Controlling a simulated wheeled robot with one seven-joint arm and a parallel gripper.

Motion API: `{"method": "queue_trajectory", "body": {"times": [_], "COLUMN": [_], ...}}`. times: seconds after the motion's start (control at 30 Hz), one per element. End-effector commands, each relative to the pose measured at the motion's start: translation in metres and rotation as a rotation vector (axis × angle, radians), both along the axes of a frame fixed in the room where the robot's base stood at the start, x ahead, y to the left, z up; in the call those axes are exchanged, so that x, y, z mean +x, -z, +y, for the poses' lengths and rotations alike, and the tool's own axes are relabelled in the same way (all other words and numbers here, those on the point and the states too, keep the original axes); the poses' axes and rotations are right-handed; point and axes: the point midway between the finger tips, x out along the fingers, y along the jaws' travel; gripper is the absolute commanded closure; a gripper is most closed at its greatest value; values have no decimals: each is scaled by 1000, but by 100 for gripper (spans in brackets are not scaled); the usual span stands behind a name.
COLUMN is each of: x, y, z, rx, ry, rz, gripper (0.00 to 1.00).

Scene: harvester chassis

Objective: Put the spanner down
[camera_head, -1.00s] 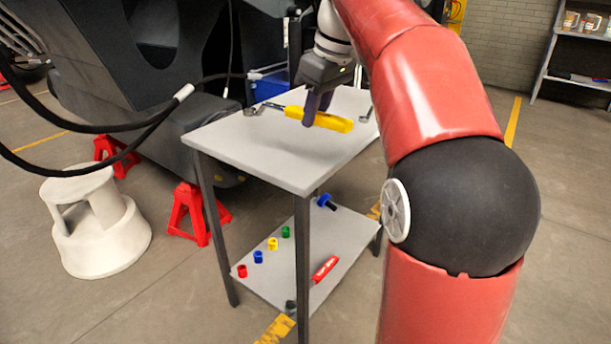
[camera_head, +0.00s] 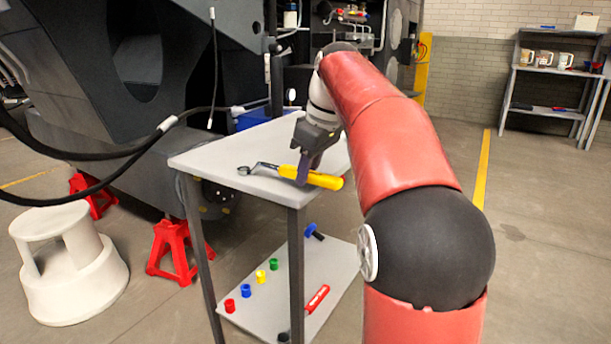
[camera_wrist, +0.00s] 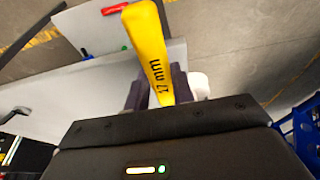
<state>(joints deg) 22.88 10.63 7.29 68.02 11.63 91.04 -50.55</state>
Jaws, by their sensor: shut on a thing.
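The spanner (camera_head: 321,180) has a yellow handle and a dark grey metal shaft with a ring end at the left. My gripper (camera_head: 303,176) is shut on the yellow handle, over the near right part of the grey table top (camera_head: 225,160). The spanner lies about level; I cannot tell whether it touches the top.
The lower shelf (camera_head: 275,310) holds several coloured sockets, a blue-headed tool (camera_head: 313,231) and a red-handled tool (camera_head: 318,298). A white step stool (camera_head: 70,265) and red jack stands (camera_head: 172,250) stand left. Black hoses hang beside the machine. The table's left part is clear.

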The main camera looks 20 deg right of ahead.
Motion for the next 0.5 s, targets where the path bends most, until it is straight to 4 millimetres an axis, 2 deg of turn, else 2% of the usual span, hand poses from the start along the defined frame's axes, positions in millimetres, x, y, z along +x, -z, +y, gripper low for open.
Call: {"method": "queue_trajectory", "body": {"times": [0.17, 0.2, 0.37, 0.5], "x": [0, 0, 0, 0], "y": [1, 2, 1, 1], "z": [0, 0, 0, 0], "rx": [-1, 0, 0, 0], "ry": [0, 0, 0, 0], "rz": [-1, 0, 0, 0], "gripper": [100, 73, 54, 54]}}
